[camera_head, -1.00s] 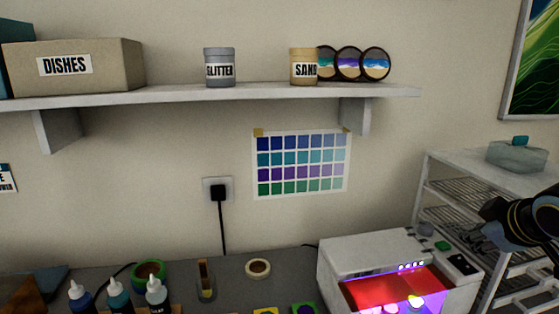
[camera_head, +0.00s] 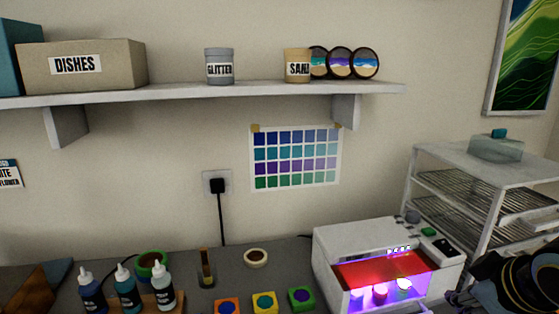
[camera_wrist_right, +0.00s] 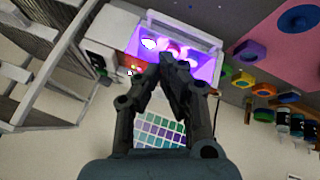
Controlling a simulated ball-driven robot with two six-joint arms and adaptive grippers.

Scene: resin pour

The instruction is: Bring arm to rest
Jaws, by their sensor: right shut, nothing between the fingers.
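My right arm shows dark at the lower right edge of the head view, in front of the wire rack and beside the white curing box (camera_head: 345,246). My right gripper (camera_wrist_right: 167,62) shows whole in the wrist view. Its two dark fingers meet at the tips, shut and empty. In that view the tips lie over the near edge of the box's lit purple opening (camera_wrist_right: 186,52); I cannot tell how far apart they are in depth. Inside the box, small glowing pieces lie under red and purple light. My left gripper is not in view.
A white wire rack (camera_head: 433,153) stands right of the box. Dropper bottles (camera_head: 126,291), coloured molds (camera_head: 264,302) and a tape roll (camera_head: 256,258) are on the bench. A shelf (camera_head: 200,93) holds a dishes box (camera_head: 110,75) and jars.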

